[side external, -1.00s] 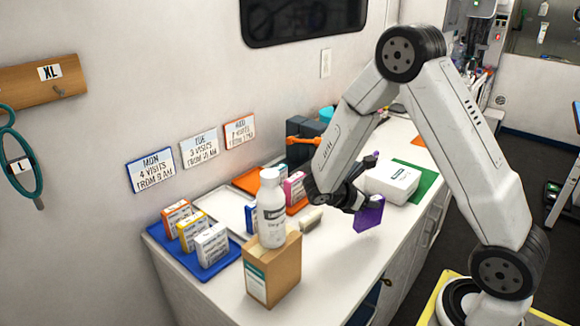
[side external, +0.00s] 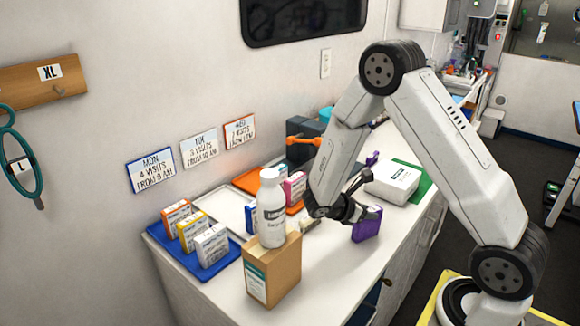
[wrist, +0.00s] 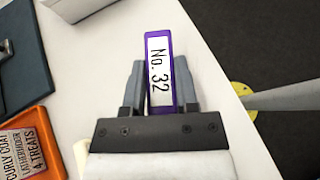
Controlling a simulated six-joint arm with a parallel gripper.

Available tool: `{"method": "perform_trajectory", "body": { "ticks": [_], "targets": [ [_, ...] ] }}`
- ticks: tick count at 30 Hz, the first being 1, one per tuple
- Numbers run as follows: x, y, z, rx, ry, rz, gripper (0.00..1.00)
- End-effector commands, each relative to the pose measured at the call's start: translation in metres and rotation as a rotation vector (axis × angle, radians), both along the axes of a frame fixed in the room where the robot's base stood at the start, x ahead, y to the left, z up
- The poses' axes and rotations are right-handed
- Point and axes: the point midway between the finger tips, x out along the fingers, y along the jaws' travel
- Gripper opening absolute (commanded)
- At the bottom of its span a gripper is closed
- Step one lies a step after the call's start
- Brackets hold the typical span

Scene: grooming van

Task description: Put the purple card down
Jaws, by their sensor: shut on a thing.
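The purple card (side external: 367,225) is upright, low over or on the white counter near its front edge; I cannot tell whether its bottom edge touches. My gripper (side external: 364,208) is shut on its upper part. In the wrist view, the purple card (wrist: 159,45) stands between the two grey fingers of my gripper (wrist: 159,85), its "No. 32" label facing the camera.
A white box (side external: 392,184) on a green mat (side external: 428,186) stands just behind the card. A cardboard box (side external: 273,268) with a white bottle (side external: 270,212) on it stands to the left. Counter between them and the card is clear.

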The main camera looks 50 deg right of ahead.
Motion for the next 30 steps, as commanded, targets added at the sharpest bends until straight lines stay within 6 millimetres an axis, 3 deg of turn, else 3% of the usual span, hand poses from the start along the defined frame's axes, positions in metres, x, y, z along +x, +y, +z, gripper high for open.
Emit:
{"method": "perform_trajectory", "body": {
  "ticks": [3, 4, 7, 21, 30],
  "targets": [
    [0.0, 0.0, -0.002, 0.0, 0.0, 0.0, 0.0],
    [0.0, 0.0, -0.002, 0.0, 0.0, 0.0, 0.44],
    [0.0, 0.0, -0.002, 0.0, 0.0, 0.0, 0.73],
    [0.0, 0.001, 0.001, -0.001, -0.001, 0.0, 0.73],
    [0.012, 0.026, 0.016, 0.0, -0.003, 0.003, 0.73]
  ]
}}
